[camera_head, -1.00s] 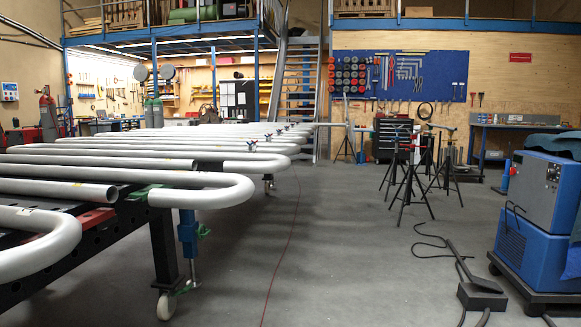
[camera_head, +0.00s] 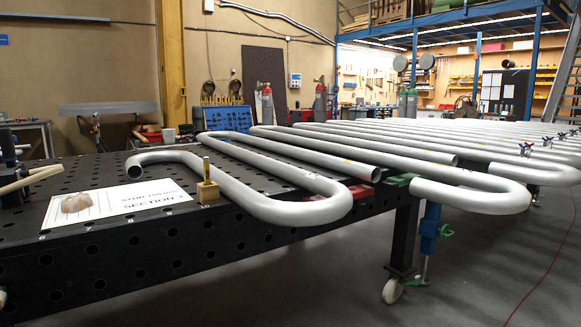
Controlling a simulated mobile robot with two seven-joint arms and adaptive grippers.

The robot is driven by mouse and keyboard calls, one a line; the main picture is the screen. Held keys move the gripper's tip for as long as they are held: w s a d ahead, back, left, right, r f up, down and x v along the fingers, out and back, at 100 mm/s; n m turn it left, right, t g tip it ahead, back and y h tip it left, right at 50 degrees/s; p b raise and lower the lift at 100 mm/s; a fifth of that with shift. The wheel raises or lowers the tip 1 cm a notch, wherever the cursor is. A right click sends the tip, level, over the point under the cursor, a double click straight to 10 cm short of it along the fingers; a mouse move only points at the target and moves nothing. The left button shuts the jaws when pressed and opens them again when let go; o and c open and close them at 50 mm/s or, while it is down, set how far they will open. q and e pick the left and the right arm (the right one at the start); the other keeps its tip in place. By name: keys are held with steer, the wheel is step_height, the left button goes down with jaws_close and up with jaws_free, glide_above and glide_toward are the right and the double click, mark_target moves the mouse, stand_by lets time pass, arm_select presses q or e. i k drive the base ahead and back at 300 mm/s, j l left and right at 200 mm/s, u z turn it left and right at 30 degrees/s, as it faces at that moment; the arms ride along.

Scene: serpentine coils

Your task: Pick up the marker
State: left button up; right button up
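A slim yellow and dark upright item, which looks like the marker (camera_head: 206,168), stands in a small wooden block (camera_head: 207,191). The block sits on the black perforated table (camera_head: 150,265), close to the bend of a grey pipe coil (camera_head: 290,212). The marker's lower end is hidden in the block. Neither of my grippers shows in the head view.
Beige handle-like parts (camera_head: 30,178) are at the left edge. Long serpentine pipes (camera_head: 450,150) run right and back. The table front is clear.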

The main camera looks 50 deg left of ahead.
mark_target(206, 159)
steer(key=u, duration=1.95)
steer(key=i+l+u, duration=0.25)
steer(key=u, duration=0.2)
steer(key=i, duration=0.1)
